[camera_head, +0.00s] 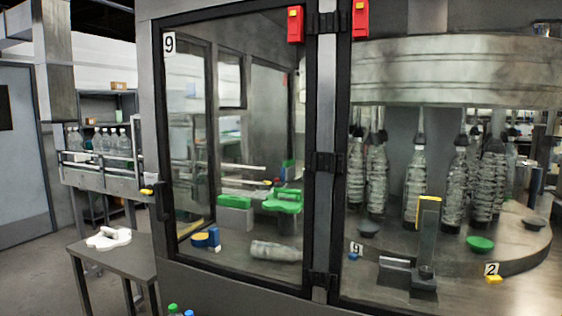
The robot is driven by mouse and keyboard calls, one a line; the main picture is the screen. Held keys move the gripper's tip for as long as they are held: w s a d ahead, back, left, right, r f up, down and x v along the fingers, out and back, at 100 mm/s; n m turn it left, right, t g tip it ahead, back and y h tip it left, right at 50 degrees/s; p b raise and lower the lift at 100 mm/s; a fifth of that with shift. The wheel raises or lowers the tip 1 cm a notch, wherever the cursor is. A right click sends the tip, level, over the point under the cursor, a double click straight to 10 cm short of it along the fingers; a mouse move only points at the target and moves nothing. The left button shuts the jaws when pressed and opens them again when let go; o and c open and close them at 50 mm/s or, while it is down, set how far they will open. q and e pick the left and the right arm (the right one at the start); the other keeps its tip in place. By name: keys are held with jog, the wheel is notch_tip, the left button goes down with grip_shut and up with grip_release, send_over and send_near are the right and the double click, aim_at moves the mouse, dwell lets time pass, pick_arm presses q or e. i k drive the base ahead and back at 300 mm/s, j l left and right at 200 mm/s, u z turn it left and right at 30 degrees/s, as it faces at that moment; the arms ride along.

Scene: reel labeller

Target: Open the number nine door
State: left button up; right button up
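The number nine door (232,140) is a glass panel in a black frame, left of centre in the head view. A white label with a black 9 (168,43) is at its upper left corner. A dark handle (163,201) is on its left edge, and black hinges (324,162) join its right edge to the post. The door looks shut. Neither my left nor my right gripper shows in the view.
A small table (118,262) with a white object stands left of the door. Behind it a conveyor (100,175) carries clear bottles. Coloured bottle caps (173,309) show at the bottom edge.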

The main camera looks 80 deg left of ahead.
aim_at(164, 44)
jog(key=u, duration=3.1)
